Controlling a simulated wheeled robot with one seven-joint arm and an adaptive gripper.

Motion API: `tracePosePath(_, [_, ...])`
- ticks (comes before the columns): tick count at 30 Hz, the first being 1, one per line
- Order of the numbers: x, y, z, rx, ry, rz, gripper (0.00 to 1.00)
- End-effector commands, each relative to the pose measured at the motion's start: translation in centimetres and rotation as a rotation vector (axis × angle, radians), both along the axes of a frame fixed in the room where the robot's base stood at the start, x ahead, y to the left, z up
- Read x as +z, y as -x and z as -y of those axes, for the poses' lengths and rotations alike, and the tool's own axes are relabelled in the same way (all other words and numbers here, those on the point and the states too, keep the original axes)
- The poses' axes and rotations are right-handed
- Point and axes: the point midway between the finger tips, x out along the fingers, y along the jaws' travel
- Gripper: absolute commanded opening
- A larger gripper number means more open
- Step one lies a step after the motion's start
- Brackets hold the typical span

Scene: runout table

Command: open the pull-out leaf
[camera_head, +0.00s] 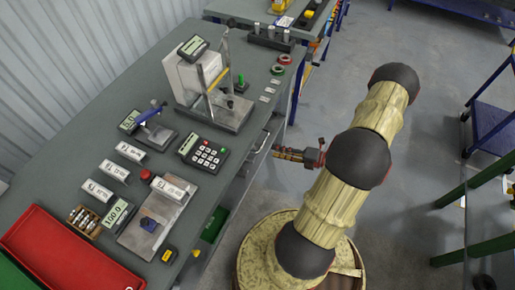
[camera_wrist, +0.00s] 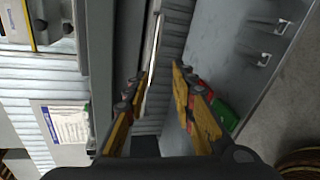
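My gripper (camera_head: 279,152) is at the right edge of the grey bench, a little outside it. In the wrist view my gripper (camera_wrist: 160,75) is open, with its two orange-and-black fingers apart. A thin pale bar (camera_wrist: 153,60), which looks like a handle, runs lengthwise in the gap, closer to the left finger. I cannot tell whether it touches that finger. In the head view a bar handle (camera_head: 266,138) shows at the bench edge just left of the fingertips. The leaf itself is mostly hidden below the bench top, and I cannot tell how far out it is.
The bench top (camera_head: 85,150) carries a keypad (camera_head: 203,154), a test stand (camera_head: 215,113), several labelled blocks and a red tray (camera_head: 65,255). A green bin (camera_head: 214,225) is below the edge. Hooks (camera_wrist: 270,27) show on a grey panel. Grey floor (camera_head: 425,130) is free right of my arm.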

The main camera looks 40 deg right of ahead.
Motion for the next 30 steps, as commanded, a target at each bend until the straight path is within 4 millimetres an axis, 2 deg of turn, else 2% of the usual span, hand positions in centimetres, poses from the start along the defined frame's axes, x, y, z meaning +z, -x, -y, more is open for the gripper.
tracePosePath(3, [0.7,-0.6,1.0,-0.068,-0.12,-0.024,0.26])
tracePosePath(8, [0.9,-0.8,0.8,-0.084,-0.2,-0.051,0.26])
tracePosePath(11, [0.7,-1.5,0.5,-0.083,-0.206,-0.054,0.26])
tracePosePath(22, [-0.5,-6.2,-1.6,-0.081,-0.203,-0.054,0.26])
tracePosePath(30, [-0.7,-7.7,-2.1,-0.083,-0.202,-0.053,0.26])
